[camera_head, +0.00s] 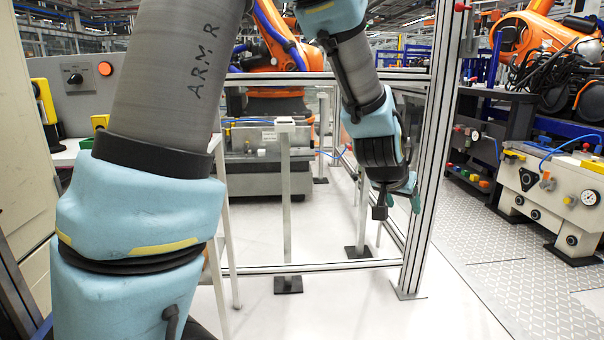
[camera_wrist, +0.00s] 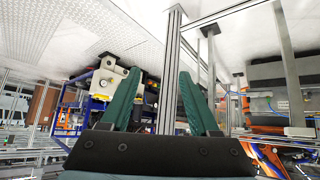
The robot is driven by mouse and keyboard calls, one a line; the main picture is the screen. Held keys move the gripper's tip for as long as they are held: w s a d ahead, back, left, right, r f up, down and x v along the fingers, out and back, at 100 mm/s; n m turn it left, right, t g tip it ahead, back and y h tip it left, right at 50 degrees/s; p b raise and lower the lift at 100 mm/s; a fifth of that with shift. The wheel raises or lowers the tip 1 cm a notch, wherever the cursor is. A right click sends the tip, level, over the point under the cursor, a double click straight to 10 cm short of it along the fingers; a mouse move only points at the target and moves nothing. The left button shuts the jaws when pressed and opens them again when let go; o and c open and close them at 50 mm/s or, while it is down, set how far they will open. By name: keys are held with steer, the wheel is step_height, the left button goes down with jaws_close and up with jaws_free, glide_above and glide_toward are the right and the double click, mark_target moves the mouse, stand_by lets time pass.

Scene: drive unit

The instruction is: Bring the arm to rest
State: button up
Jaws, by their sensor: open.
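My arm fills the left and middle of the head view, bent over and hanging down on the right side. My gripper (camera_head: 398,203) hangs in front of the aluminium frame post (camera_head: 432,140), high above the floor. In the wrist view my gripper (camera_wrist: 160,92) shows two green fingers spread apart, with nothing between them but the background. The view there is upside down, with the post (camera_wrist: 172,70) behind the gap. I cannot tell from these views how close the fingers are to the post.
A control panel with an orange button (camera_head: 105,69) is at the left. Behind the frame stands an orange robot (camera_head: 285,55). A white machine cabinet (camera_head: 560,195) and a dark rack (camera_head: 478,135) are at the right. The patterned floor (camera_head: 470,250) between post and cabinet is clear.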

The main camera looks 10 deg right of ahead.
steer(key=w+a+f+n+g+y, duration=0.1)
steer(key=a+n+y, duration=0.1)
steer(key=a, duration=0.8)
steer(key=w+a+f+n+y, duration=0.1)
steer(key=a+f+n+y, duration=0.1)
steer(key=a, duration=0.7)
steer(key=s+a+n+g+y, duration=0.1)
steer(key=s+a, duration=0.2)
steer(key=a, duration=0.3)
steer(key=s+a+f+n+g, duration=0.1)
steer(key=s+a+n, duration=0.1)
steer(key=a, duration=0.4)
steer(key=s+a+n+g+y, duration=0.1)
steer(key=s+a, duration=0.2)
steer(key=a, duration=0.4)
step_height(320, 180, up, 12)
steer(key=p, duration=1.3)
steer(key=shift+w+d, duration=0.15)
steer(key=shift+d, duration=0.2)
